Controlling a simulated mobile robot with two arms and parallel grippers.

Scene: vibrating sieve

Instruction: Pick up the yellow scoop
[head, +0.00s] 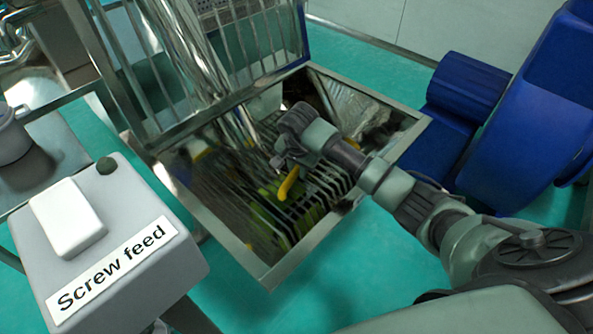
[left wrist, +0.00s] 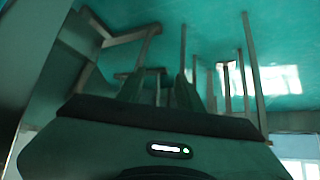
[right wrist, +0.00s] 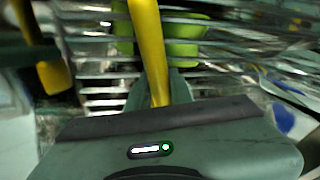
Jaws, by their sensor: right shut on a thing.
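The yellow scoop (head: 288,183) is in the metal-framed sieve bin in the head view, above dark slats. In the right wrist view its yellow handle (right wrist: 147,45) runs up from between the fingers. My right gripper (head: 281,160) is shut on this handle; the scoop's far end is out of the picture there. My left gripper (left wrist: 160,92) shows only in the left wrist view, with its dark fingers apart and nothing visible between them.
The bin's metal rim (head: 312,244) surrounds the right gripper. Green pieces (right wrist: 185,38) lie by the slats. Another yellow piece (right wrist: 52,76) shows at left. A "Screw feed" box (head: 110,235) stands at front left, a blue machine (head: 525,125) at right.

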